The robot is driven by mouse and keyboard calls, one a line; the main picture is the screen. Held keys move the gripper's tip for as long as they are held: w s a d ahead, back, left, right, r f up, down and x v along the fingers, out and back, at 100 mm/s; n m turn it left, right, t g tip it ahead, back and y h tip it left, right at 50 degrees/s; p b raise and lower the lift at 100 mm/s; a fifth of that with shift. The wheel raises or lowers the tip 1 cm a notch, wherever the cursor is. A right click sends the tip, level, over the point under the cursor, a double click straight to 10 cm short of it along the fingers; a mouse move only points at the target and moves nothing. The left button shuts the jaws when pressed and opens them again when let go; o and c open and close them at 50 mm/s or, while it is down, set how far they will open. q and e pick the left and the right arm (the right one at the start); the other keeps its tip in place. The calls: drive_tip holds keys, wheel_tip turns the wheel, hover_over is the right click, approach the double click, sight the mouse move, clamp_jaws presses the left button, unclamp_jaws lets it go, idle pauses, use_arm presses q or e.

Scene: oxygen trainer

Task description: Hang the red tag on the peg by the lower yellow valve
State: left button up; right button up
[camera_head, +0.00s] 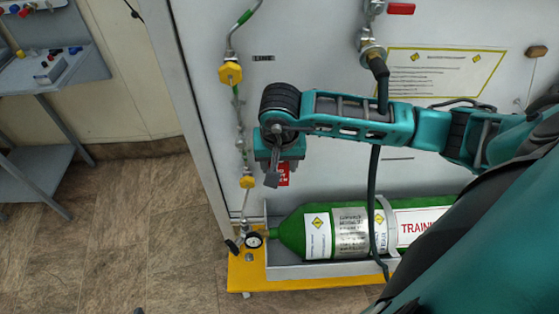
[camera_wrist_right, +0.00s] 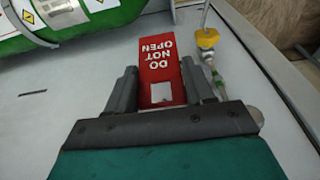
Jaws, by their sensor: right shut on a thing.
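My right gripper (camera_head: 272,180) is shut on the red tag (camera_head: 284,174) in front of the pale panel. In the right wrist view the tag (camera_wrist_right: 160,68) sits between the two fingers, with white "DO NOT OPEN" lettering and a light square window near the gripper. The lower yellow valve (camera_head: 247,182) is on the thin pipe just left of the gripper. It also shows in the right wrist view (camera_wrist_right: 207,38), beside the tag and apart from it. I cannot make out the peg clearly. My left gripper is not in view.
An upper yellow valve (camera_head: 230,74) is on the same pipe line. Below lies a green cylinder (camera_head: 292,232) on a yellow-edged base (camera_head: 238,272), with a gauge (camera_head: 254,240). A dark hose (camera_head: 375,190) hangs behind my right arm. A grey side table (camera_head: 55,70) stands left.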

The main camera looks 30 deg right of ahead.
drive_tip(key=shift+w+d+f, duration=0.1)
drive_tip(key=shift+w+d, duration=0.25)
drive_tip(key=shift+w, duration=0.2)
drive_tip(key=shift+w+d, duration=0.35)
drive_tip(key=shift+w, duration=0.2)
drive_tip(key=shift+w+d+f+b, duration=0.3)
drive_tip(key=shift+w+f+b, duration=0.2)
drive_tip(key=shift+b, duration=0.65)
drive_tip(key=o, duration=1.1)
